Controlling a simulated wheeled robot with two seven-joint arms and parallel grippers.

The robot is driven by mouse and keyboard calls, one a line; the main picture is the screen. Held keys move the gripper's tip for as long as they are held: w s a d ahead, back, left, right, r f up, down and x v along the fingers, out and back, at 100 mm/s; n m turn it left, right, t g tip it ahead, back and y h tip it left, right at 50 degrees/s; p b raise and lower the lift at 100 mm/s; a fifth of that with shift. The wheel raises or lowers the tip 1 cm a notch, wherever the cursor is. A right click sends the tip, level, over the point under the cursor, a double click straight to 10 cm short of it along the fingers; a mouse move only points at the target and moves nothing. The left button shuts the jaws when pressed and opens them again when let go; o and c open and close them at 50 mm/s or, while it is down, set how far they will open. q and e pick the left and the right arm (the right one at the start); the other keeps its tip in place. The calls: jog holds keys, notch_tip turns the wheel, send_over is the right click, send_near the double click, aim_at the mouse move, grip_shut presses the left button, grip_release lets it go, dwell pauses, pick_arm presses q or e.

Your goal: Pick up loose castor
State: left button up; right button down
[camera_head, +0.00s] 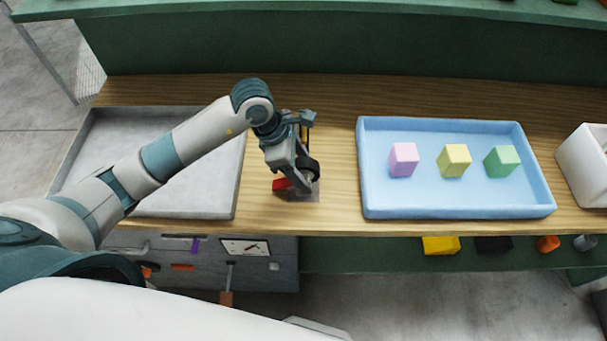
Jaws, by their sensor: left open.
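The castor (312,169), with a dark wheel, a grey metal part and what looks like a red tab, is on the wooden table between the grey tray and the blue tray. My left gripper (297,164) is right above and against it in the picture, pointing down, and is open. The gripper hides part of the castor, so I cannot tell whether the fingers touch it. My right gripper is not in the head view.
A grey tray (218,195) lies behind my left arm. A blue tray (390,206) holds pink, yellow and green blocks (453,160). A white bin (587,166) stands far right. Bare wood (335,165) shows right of the castor. A green panel (300,45) rises behind.

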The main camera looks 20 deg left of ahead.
aim_at(303, 161)
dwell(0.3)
pick_arm(q)
grip_shut()
jog(key=shift+r, duration=0.25)
jog(key=shift+w+r+b, duration=0.1)
jog(key=shift+r+b, duration=0.35)
jog(key=shift+b, duration=0.1)
jog(key=shift+r+b, duration=0.65)
jog(key=shift+r, duration=0.25)
jog(key=s+d+p, duration=0.2)
jog(key=s, duration=0.6)
jog(key=s+d+p, duration=0.3)
jog(key=s, duration=0.6)
jog(key=shift+s+r+p, duration=0.25)
jog(key=shift+p, duration=0.1)
